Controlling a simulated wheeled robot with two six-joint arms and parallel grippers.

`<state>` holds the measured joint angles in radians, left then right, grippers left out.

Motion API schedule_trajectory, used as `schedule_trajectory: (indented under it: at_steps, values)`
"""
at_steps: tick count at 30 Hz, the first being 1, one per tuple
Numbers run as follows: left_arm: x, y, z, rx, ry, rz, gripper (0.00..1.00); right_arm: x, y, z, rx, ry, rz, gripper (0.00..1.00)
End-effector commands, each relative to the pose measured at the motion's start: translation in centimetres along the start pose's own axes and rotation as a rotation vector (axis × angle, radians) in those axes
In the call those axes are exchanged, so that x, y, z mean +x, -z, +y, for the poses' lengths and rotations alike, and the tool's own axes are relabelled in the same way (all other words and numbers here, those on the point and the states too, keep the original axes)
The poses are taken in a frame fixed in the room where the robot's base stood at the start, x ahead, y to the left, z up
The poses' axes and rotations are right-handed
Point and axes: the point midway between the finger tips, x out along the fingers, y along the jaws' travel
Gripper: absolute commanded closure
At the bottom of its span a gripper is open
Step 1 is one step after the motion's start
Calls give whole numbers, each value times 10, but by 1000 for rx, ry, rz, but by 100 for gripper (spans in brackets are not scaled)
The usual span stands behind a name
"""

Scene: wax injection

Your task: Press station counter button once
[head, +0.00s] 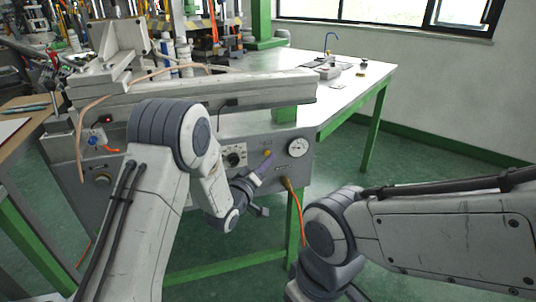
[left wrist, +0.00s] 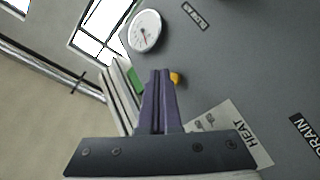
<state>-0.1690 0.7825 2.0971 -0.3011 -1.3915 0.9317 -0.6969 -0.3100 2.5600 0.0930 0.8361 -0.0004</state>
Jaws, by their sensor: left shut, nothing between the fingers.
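The grey station panel (head: 210,178) faces me under the bench. A small yellow button (head: 267,153) sits on it, left of a round white gauge. In the left wrist view the yellow button (left wrist: 175,78) shows just right of the fingertips and is partly hidden by them. My left gripper (head: 266,160) has purple fingers and is shut and empty, its tips close by the button; I cannot tell whether they touch it. The fingers (left wrist: 160,73) point at the panel in the left wrist view. My right gripper is out of frame; only the right arm shows.
The round white gauge (head: 298,147) is right of the button; it also shows in the left wrist view (left wrist: 145,31). A black dial (head: 234,156) is left of it. An orange hose (head: 293,205) hangs below the panel. Green table legs (head: 374,130) stand at right.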

Motion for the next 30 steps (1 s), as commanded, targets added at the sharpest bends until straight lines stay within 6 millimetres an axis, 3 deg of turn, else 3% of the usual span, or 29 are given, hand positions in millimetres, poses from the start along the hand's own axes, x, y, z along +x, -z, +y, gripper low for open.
schedule_trajectory:
  at_steps: [30]
  values:
    - [6, 4, -5, 0, 0, 0, 100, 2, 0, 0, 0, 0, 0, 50]
